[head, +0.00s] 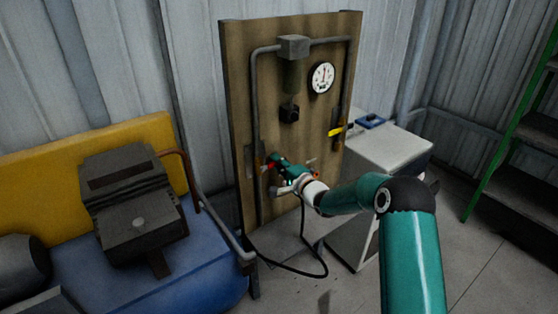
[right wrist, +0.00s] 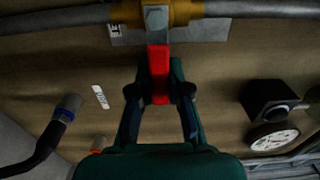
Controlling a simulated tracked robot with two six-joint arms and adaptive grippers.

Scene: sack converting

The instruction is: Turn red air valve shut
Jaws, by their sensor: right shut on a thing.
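The red air valve handle (head: 268,167) sits on the left vertical pipe of a wooden board. In the right wrist view the red handle (right wrist: 160,60) extends from a brass valve body (right wrist: 180,12) and lies crosswise to the grey pipe (right wrist: 245,9). My right gripper (head: 275,164) is at the handle, its fingers (right wrist: 160,95) shut on the handle's lower part from both sides. The handle's end is partly hidden between the fingers. My left gripper does not show.
A yellow-handled valve (head: 336,132), a gauge (head: 322,77) and a dark regulator (head: 289,113) are on the board (head: 240,60). A blue tank with a dark compressor (head: 135,205) stands left, a white cabinet (head: 400,150) right. A black hose (head: 300,272) hangs to the floor.

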